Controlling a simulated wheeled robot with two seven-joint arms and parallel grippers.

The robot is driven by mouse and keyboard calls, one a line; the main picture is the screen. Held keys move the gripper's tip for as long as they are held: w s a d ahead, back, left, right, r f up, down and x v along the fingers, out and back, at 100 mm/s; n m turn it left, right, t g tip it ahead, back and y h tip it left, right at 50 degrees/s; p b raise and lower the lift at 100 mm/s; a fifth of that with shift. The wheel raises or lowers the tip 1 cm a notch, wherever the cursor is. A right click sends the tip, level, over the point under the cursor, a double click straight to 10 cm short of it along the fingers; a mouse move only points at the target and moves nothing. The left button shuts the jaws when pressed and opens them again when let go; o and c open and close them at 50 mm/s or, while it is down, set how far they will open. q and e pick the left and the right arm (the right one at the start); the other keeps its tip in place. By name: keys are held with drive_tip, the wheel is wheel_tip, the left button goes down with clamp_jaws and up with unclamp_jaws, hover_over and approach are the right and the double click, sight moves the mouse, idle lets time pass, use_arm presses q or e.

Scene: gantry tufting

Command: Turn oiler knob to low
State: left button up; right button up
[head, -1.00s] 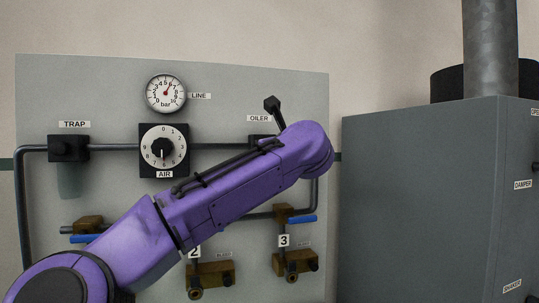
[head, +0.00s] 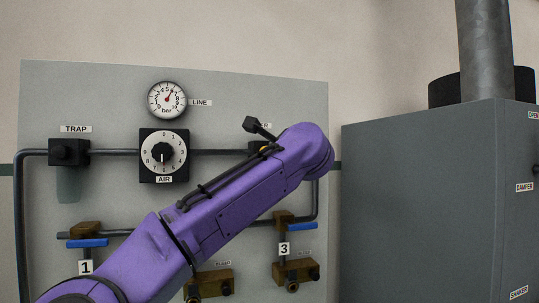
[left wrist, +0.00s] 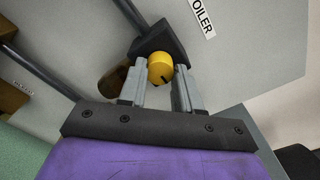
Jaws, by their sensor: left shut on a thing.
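The oiler is a dark block (left wrist: 158,40) on a pipe, with a round yellow knob (left wrist: 160,68) bearing a black mark. The OILER label (left wrist: 202,17) is beside it in the left wrist view. My left gripper (left wrist: 161,78) is shut on the knob, one finger on each side. My right gripper is in neither view.
The grey panel (head: 100,100) also carries the line gauge (head: 167,100), the AIR dial (head: 163,155), the trap (head: 69,152) and blue-handled valves (head: 88,243). A grey cabinet (head: 430,210) with a metal pipe stands to the right.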

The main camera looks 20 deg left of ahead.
use_arm(q)
drive_tip(key=shift+f, duration=0.1)
idle(0.3)
drive_tip(key=o, duration=1.1)
drive_tip(key=shift+c, duration=0.2)
drive_tip(key=b+v, duration=0.4)
drive_tip(key=v, duration=0.6)
drive_tip(key=shift+s+d, duration=0.2)
drive_tip(key=shift+s, duration=0.05)
